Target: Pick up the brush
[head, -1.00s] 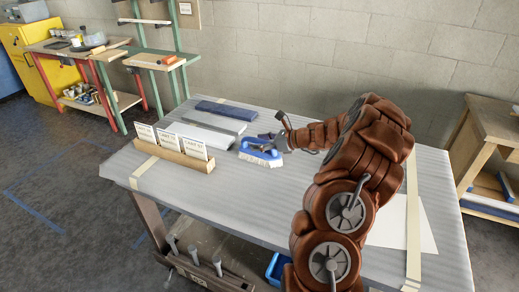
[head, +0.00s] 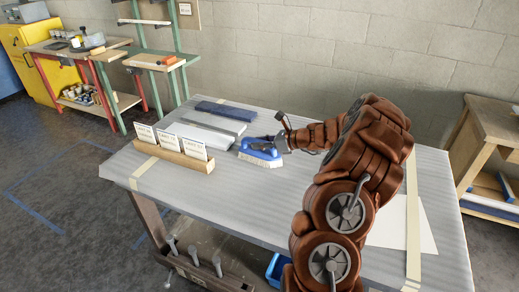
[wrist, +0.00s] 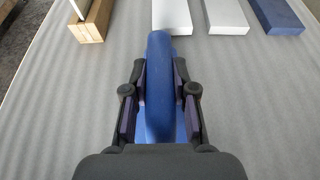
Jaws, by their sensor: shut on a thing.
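The brush (head: 262,157) has a blue body and handle with pale bristles facing down. It is on the grey padded cart top (head: 320,195), near the middle; I cannot tell whether the bristles touch the surface. My gripper (head: 279,144) reaches it from the right. In the wrist view the blue brush handle (wrist: 160,85) runs lengthwise between the fingers of my gripper (wrist: 160,88), which is shut on it. The bristles are hidden in that view.
A wooden holder with white cards (head: 175,155) stands left of the brush. White (head: 194,138), grey (head: 214,122) and dark blue (head: 226,109) slabs lie behind it. A white sheet (head: 405,225) lies at the right. The front middle of the cart top is clear.

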